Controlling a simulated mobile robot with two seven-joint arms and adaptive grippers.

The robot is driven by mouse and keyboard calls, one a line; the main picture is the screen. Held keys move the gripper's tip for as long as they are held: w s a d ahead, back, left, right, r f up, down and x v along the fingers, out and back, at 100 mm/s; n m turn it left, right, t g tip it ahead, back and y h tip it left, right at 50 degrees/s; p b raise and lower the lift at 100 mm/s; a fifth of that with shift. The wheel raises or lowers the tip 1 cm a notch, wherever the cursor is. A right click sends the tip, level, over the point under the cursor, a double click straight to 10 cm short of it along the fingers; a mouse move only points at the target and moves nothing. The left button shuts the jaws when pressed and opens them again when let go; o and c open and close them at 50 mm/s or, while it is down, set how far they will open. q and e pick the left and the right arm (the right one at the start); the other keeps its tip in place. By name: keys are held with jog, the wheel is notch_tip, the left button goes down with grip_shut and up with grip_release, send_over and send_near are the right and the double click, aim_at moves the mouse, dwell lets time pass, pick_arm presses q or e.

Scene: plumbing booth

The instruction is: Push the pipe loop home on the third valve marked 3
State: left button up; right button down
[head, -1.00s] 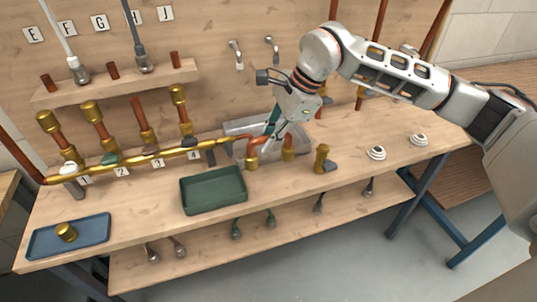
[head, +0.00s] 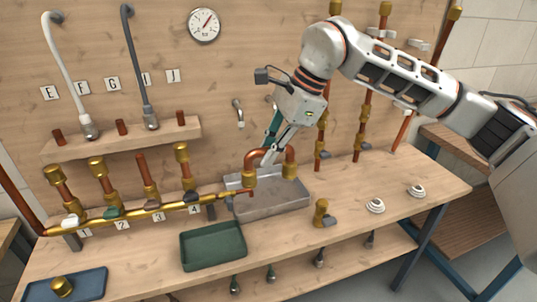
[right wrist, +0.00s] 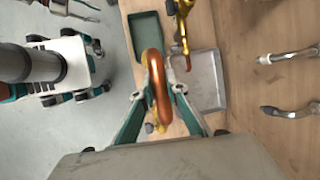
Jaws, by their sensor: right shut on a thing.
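The pipe loop (head: 262,155) is a copper U-bend with a brass nut at each end, open side down. My right gripper (head: 270,157) is shut on its bend and holds it above the grey tray. The loop (right wrist: 154,80) also shows between the fingers (right wrist: 157,88) in the right wrist view. The third valve (head: 154,205), above the label 3 (head: 159,215), sits on the brass manifold at left, with a bare copper stub (head: 148,170) rising from it. The loop is well right of it. Part of my left gripper (right wrist: 85,10) seems to show at the right wrist view's top left; its jaws are unclear.
A grey tray (head: 292,200) lies below the loop, with a green tray (head: 188,250) in front. Neighbouring valves carry upright brass-topped pipes. A shelf (head: 180,133) with short stubs is above them. A brass fitting (head: 321,212) stands to the right.

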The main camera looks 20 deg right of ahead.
jog(key=shift+r+p, duration=1)
jog(key=shift+r, duration=0.4)
jog(key=shift+f, duration=0.1)
